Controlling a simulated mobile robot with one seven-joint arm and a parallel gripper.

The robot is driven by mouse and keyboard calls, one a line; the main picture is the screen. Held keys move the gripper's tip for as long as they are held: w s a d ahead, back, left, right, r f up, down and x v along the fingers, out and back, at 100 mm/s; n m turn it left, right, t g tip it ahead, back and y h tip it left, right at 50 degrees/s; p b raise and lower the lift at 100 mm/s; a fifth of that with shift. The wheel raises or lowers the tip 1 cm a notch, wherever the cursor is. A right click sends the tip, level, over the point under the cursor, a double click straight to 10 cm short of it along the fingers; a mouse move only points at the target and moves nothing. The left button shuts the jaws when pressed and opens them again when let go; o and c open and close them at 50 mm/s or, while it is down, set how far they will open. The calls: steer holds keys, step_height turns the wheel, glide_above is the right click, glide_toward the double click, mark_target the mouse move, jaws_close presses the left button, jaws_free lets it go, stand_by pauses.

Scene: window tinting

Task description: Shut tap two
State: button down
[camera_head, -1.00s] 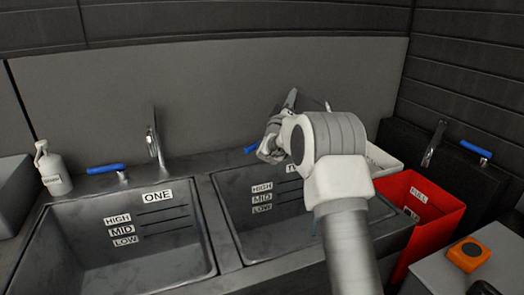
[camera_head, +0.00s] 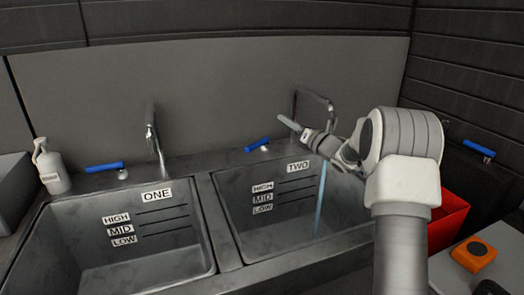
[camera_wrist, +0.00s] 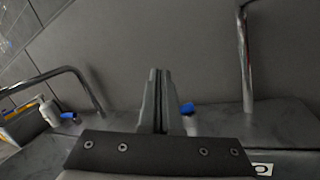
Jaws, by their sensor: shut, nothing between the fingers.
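Tap two's blue lever (camera_head: 257,144) sits on the ledge behind sink two (camera_head: 240,225). Its metal spout (camera_head: 318,97) stands to the right, and a thin bluish water stream (camera_head: 320,200) falls into the sink. My gripper (camera_head: 284,120) is shut and empty, above and to the right of the lever, in front of the back wall. In the wrist view my shut fingers (camera_wrist: 158,75) point up the middle. The blue lever (camera_wrist: 187,108) shows just right of them, partly hidden, with the spout (camera_wrist: 244,60) further right. I cannot tell whether they touch the lever.
Sink one (camera_head: 130,245), with its spout (camera_head: 153,130) and blue lever (camera_head: 104,167), is at left. A red bin (camera_head: 447,220) and an orange item (camera_head: 474,254) are at right. The ledge between the taps is clear.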

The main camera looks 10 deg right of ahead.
mark_target(251, 146)
steer(key=s+d+f+n+g, duration=0.2)
steer(key=s+f+n+g, duration=0.4)
steer(key=f, duration=0.3)
steer(key=shift+n+t+y, duration=0.3)
steer(key=shift+n+t, duration=0.1)
steer(key=shift+n, duration=0.2)
steer(key=b+x, duration=0.1)
steer(key=x, duration=1.3)
steer(key=shift+r, duration=0.15)
steer(key=shift+a+b, duration=0.1)
steer(key=shift+b, duration=0.75)
steer(key=shift+a+f+m+b, duration=0.1)
steer(key=shift+f+m+b, duration=0.15)
steer(key=shift+b, duration=0.2)
steer(key=h+b, duration=0.1)
steer(key=m+t+b, duration=0.1)
steer(key=shift+w+a+h+b, duration=0.2)
steer(key=shift+a+h+b, duration=0.1)
steer(key=shift+a+h, duration=0.1)
steer(key=shift+w+a+r+b, duration=0.15)
steer(key=shift+w+a+b, duration=0.25)
steer(key=shift+b, duration=0.45)
steer(key=shift+w+a+b, duration=0.5)
steer(key=shift+a+b, duration=0.05)
steer(key=shift+a, duration=0.15)
steer(key=shift+r, duration=0.1)
steer(key=shift+a+r, duration=0.15)
